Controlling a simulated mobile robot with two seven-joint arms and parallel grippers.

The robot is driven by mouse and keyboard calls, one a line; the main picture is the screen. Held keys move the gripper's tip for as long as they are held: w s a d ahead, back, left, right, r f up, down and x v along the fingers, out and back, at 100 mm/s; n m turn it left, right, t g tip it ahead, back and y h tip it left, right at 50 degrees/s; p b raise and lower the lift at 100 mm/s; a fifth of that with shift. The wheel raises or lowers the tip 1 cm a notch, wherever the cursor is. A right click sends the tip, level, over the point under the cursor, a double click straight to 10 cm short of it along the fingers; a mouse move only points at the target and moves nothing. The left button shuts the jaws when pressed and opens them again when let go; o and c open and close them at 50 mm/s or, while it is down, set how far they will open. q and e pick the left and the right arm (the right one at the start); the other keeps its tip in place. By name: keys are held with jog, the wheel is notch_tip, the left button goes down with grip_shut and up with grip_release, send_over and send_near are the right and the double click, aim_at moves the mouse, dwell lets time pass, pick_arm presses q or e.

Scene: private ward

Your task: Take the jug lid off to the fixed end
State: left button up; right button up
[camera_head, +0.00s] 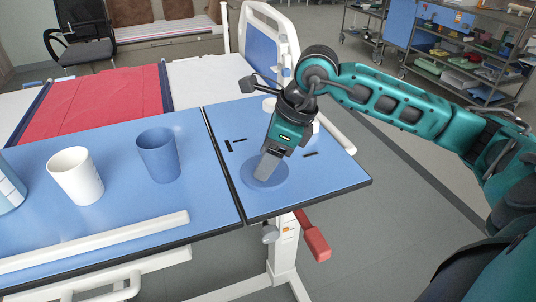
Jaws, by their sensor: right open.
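The round blue jug lid (250,176) lies flat on the small right section of the overbed table (335,180), which looks like the fixed end. My right gripper (266,167) points down at the lid from above. Its jaws are open, and its fingers overlap the lid's middle in the picture; I cannot tell whether they touch it. A pale blue vessel, perhaps the jug (9,188), is cut off by the left picture edge on the longer section. My left gripper is out of view.
A white cup (76,177) and a blue cup (158,156) stand on the longer table section (120,212). A white object (268,104) is partly hidden behind my right gripper. A gap divides the sections. A bed with a red cover (95,103) lies behind.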

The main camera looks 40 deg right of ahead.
pick_arm(q)
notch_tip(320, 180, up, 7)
jog(key=p, duration=0.5)
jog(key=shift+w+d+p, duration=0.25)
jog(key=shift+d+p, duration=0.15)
pick_arm(e)
jog(key=w+a+r+v, duration=0.1)
jog(key=v, duration=1.6)
jog(key=shift+a+r, duration=0.2)
jog(key=shift+w, duration=0.1)
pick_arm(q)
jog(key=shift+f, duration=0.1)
